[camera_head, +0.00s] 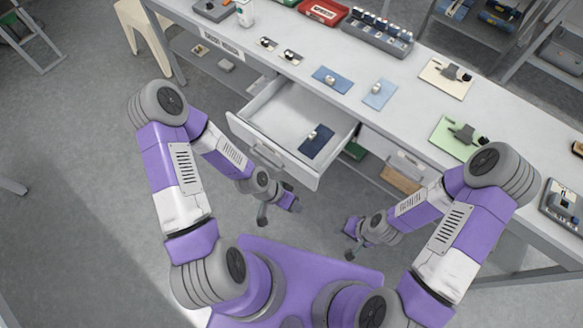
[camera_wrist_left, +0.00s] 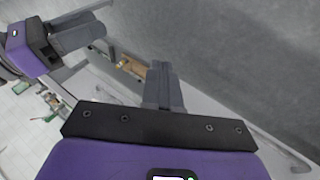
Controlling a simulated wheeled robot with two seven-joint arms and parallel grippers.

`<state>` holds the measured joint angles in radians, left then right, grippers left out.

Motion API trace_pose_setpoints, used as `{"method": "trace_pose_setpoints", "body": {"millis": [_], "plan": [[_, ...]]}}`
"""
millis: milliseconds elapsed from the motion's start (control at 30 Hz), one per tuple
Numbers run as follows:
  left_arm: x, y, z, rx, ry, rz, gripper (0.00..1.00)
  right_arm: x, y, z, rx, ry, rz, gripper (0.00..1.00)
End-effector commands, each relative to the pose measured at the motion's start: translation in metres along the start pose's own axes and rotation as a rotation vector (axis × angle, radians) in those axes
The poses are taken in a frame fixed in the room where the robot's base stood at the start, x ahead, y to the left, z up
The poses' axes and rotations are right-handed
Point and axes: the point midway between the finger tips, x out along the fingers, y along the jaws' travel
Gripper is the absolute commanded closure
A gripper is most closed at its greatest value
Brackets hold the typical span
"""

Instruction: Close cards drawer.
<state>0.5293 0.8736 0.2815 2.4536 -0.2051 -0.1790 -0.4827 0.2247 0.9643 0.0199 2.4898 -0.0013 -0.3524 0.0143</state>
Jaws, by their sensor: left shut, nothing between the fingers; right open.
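The white drawer (camera_head: 262,145) under the workbench is pulled out and open in the head view. My left gripper (camera_head: 276,206) is in front of and below the drawer front, apart from the handle. In the left wrist view its fingers (camera_wrist_left: 163,85) are together with nothing between them. My right gripper (camera_head: 352,239) is lower right of the drawer, open and empty, clear of it.
The long white workbench (camera_head: 395,128) holds blue, cream and green cards, a red tray (camera_head: 323,11) and a rack of small parts (camera_head: 378,33). Below the bench, right of the drawer, is a brown box (camera_head: 400,180).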

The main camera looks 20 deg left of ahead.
Motion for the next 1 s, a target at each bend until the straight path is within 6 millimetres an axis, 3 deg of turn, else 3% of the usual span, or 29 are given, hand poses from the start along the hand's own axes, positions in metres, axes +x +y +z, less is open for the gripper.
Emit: {"method": "trace_pose_setpoints", "body": {"millis": [33,200,400,500,733,1000], "plan": [[-0.003,-0.010,-0.009,0.136,0.044,0.020,1.00,0.011,0.004,0.000,0.001,-0.002,0.000,0.57],[-0.034,-0.036,-0.034,0.713,0.149,0.003,1.00,0.029,0.011,0.000,0.000,-0.002,0.000,0.57],[-0.070,-0.074,-0.042,1.271,0.153,-0.121,1.00,0.045,0.017,-0.001,0.000,-0.001,0.000,0.57],[-0.083,-0.088,-0.041,1.445,0.124,-0.169,1.00,0.049,0.018,-0.002,0.000,-0.001,0.000,0.57],[-0.088,-0.099,-0.040,1.593,0.090,-0.206,1.00,0.055,0.021,-0.002,0.000,-0.001,0.000,0.57],[-0.051,-0.102,-0.046,1.596,0.091,-0.203,1.00,0.083,0.031,-0.003,0.000,-0.001,0.000,0.57]]}}
